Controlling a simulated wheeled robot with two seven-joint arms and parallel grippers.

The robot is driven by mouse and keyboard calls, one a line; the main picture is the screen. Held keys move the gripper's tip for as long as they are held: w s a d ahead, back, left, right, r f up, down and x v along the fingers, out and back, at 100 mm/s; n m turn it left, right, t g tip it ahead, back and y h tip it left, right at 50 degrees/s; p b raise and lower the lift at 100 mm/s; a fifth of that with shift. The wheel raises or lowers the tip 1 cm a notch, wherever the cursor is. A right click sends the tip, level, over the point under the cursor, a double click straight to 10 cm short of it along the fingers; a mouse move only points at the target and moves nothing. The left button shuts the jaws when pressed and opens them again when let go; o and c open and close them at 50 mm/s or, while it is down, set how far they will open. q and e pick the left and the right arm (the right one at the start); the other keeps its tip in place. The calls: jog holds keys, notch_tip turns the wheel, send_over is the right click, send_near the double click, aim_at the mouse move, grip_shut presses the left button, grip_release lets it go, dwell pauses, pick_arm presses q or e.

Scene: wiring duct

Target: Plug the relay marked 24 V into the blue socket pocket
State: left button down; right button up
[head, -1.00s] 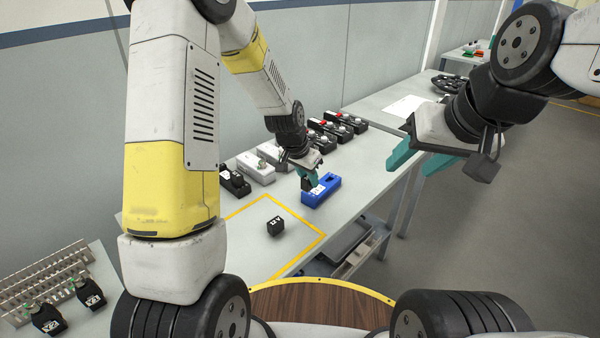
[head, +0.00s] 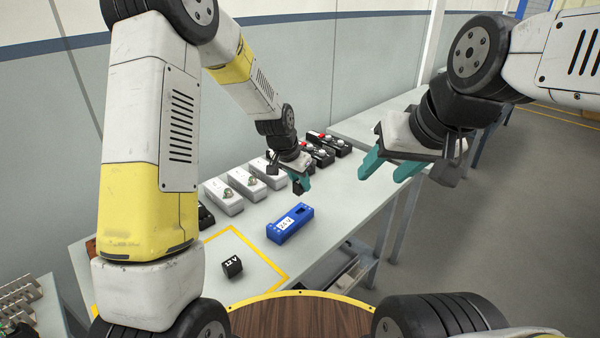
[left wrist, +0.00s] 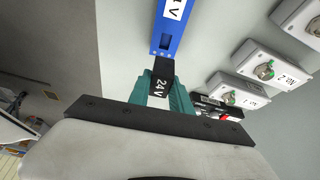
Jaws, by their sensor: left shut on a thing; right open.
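The blue socket block (head: 276,233) lies on the bench with a white 24 V label and a dark pocket at its far end. It also shows in the left wrist view (left wrist: 176,35), its pocket facing the camera. My left gripper (head: 302,184) is shut on a black relay (head: 297,189). The relay's 24 V marking reads in the left wrist view (left wrist: 162,80). In the head view the held relay is above and beyond the pocket end, apart from the block. A black relay marked 12 V (head: 232,266) sits on the bench. My right gripper (head: 384,170) is open and empty.
White boxes with round knobs (head: 243,182) stand in a row behind the blue block, with black ones carrying red parts (head: 322,157) further right. Yellow tape (head: 277,262) marks an area around the 12 V relay. The bench's front edge is close to the block.

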aim_at(296, 192)
pick_arm(q)
jog(key=shift+f, duration=2.9)
jog(key=shift+f, duration=1)
jog(key=c, duration=1.1)
grip_release()
jog(key=shift+v, duration=3.9)
